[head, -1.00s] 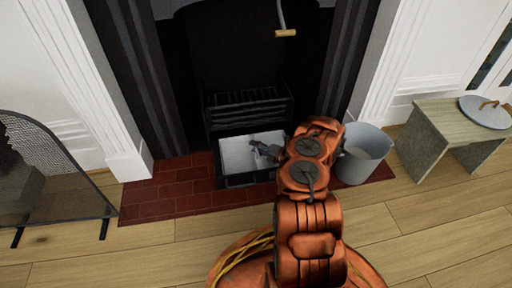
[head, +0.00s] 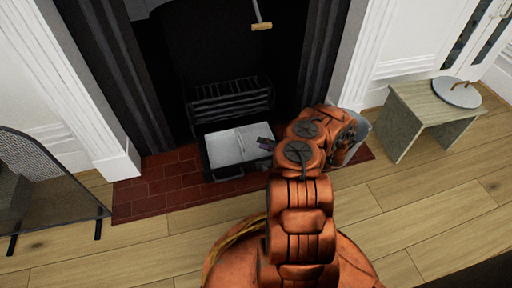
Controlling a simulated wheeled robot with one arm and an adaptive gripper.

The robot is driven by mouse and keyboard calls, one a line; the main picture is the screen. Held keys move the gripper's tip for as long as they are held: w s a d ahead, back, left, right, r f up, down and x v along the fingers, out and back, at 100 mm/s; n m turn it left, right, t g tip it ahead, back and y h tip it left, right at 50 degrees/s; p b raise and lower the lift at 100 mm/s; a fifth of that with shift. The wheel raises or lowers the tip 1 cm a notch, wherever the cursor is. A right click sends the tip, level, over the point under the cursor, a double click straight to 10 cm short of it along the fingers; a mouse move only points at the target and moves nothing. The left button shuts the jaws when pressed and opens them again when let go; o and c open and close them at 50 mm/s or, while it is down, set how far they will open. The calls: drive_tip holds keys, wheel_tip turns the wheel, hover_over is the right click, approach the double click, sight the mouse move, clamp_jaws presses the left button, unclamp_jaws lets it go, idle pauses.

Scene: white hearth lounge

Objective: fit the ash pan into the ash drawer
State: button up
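The ash pan (head: 226,147), a pale grey shallow tray with a thin ridge across its middle, lies within the ash drawer (head: 226,174). The drawer is dark, with a handle on its front, and stands out below the fire grate. The pan looks roughly level; whether it is fully seated cannot be told. My gripper (head: 266,145) is at the right edge of the pan, small and partly hidden by my arm. Whether its fingers touch the pan or are open is unclear.
The black grate (head: 230,100) is behind the drawer, and a hanging pull (head: 262,26) is above. A grey bucket (head: 359,131) is mostly hidden behind my arm. A wooden stool (head: 432,105) bears a round lid (head: 457,92). A mesh screen (head: 50,180) stands left. The left hearth bricks are clear.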

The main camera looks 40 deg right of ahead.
drive_tip(key=w+a+r+n+g+y, duration=0.25)
drive_tip(key=a+r+n, duration=0.25)
drive_tip(key=a+r, duration=0.3)
drive_tip(key=w+a+r+n+g+y, duration=0.2)
drive_tip(key=w+a+r+n+y, duration=0.2)
drive_tip(key=a+r+n, duration=0.35)
drive_tip(key=s+a+r+n+g+y, duration=0.1)
drive_tip(key=s+a+r+n+g, duration=0.3)
drive_tip(key=a+r, duration=0.4)
drive_tip(key=s+a+r+n+g+y, duration=0.1)
drive_tip(key=s+a+r+n+g, duration=0.1)
drive_tip(key=a+r+n+g, duration=0.65)
drive_tip(key=s+a+r+n+g+h, duration=0.1)
drive_tip(key=s+a+n+h, duration=0.2)
drive_tip(key=s+a+n, duration=0.35)
drive_tip(key=s+a+r+n+g+h, duration=0.1)
drive_tip(key=s+a+r+n+h, duration=0.2)
drive_tip(key=s, duration=0.7)
drive_tip(key=s+d+n+h, duration=0.4)
drive_tip(key=s+n, duration=0.2)
drive_tip(key=s, duration=0.1)
drive_tip(key=s+d+r+n+t+h, duration=0.1)
drive_tip(key=s+d+n+h, duration=0.4)
drive_tip(key=s+n, duration=0.2)
drive_tip(key=shift+s+r, duration=0.15)
drive_tip(key=shift+s, duration=0.4)
